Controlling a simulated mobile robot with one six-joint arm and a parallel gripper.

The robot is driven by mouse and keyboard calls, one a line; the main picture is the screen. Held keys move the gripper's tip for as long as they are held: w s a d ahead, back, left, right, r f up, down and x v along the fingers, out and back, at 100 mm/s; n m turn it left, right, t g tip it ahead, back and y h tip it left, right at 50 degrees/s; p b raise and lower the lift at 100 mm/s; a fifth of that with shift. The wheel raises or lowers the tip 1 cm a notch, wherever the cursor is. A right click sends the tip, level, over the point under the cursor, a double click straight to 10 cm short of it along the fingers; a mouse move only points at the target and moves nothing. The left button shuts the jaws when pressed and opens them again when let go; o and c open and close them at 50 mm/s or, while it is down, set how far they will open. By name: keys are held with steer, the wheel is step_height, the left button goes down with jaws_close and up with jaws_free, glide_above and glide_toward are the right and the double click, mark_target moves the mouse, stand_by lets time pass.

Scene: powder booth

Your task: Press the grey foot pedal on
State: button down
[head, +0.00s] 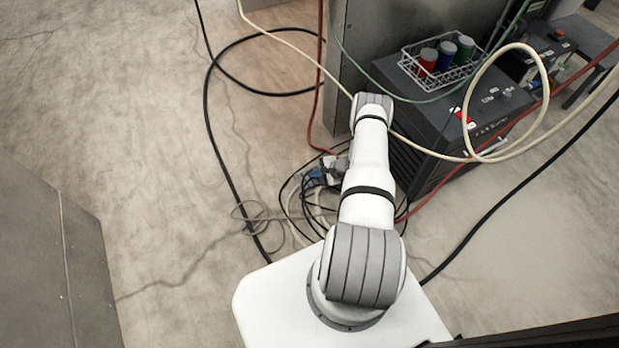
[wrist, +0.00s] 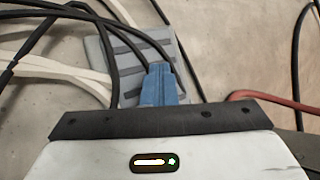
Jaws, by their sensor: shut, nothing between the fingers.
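The grey foot pedal (wrist: 128,62) is on the floor in the wrist view, a slanted grey plate with dark ridges. Black cables cross over part of it. My gripper (wrist: 160,70) shows its blue fingers shut and empty, in front of the pedal's middle and lower part. I cannot tell whether the fingertips touch the pedal. In the head view my arm and the cable tangle hide most of this spot, and the pedal cannot be made out clearly.
Black and pale cables (wrist: 60,55) lie around the pedal, and a red hose (wrist: 270,98) runs at right. A dark cabinet (head: 440,125) with a wire basket (head: 408,58) of coloured jars stands beyond my arm. Open floor (head: 130,130) lies to the left.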

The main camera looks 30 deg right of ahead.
steer(key=shift+f, duration=0.2)
steer(key=shift+r, duration=0.15)
stand_by(0.3)
steer(key=shift+s+r, duration=0.1)
step_height(320, 180, up, 6)
steer(key=p, duration=0.5)
steer(key=shift+r, duration=0.1)
stand_by(0.4)
